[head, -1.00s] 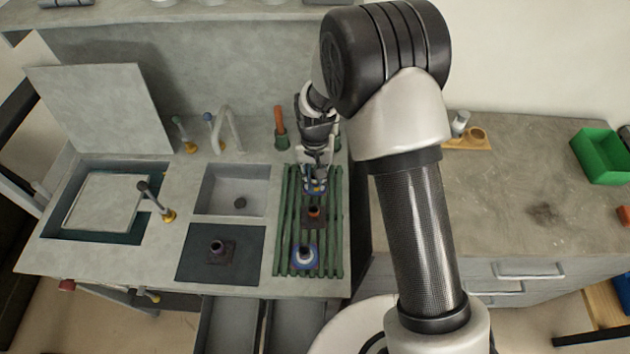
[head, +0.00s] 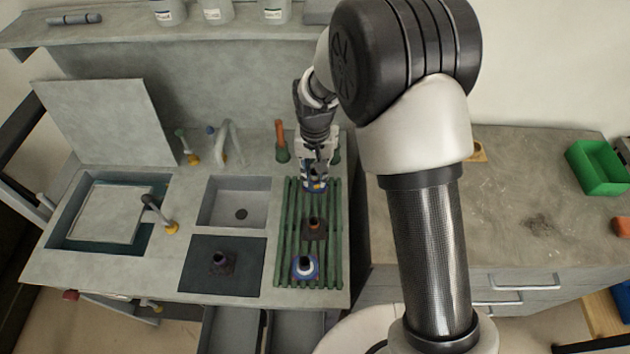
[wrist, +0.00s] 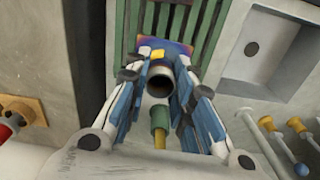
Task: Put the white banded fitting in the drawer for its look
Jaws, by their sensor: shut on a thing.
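My gripper (head: 316,180) is at the far end of the green slatted rack (head: 282,240). In the wrist view its blue-padded fingers (wrist: 160,85) are shut on a fitting with a pale, dark-mouthed tube (wrist: 160,76) and a blue-purple base. The fingers hide much of it; I cannot tell whether it touches the rack. A dark square fitting with an orange-rimmed top (head: 315,229) is mid-rack. A round white-and-blue fitting (head: 305,268) stands at the near end. Two open grey drawers (head: 230,333) (head: 297,333) show below the counter.
A dark purple fitting (head: 222,262) stands on a dark panel (head: 200,281) left of the rack. A sink (head: 236,203), a tap (head: 230,145) and an orange-handled tool (head: 281,143) are near. A green bin (head: 598,168) stands on the right counter.

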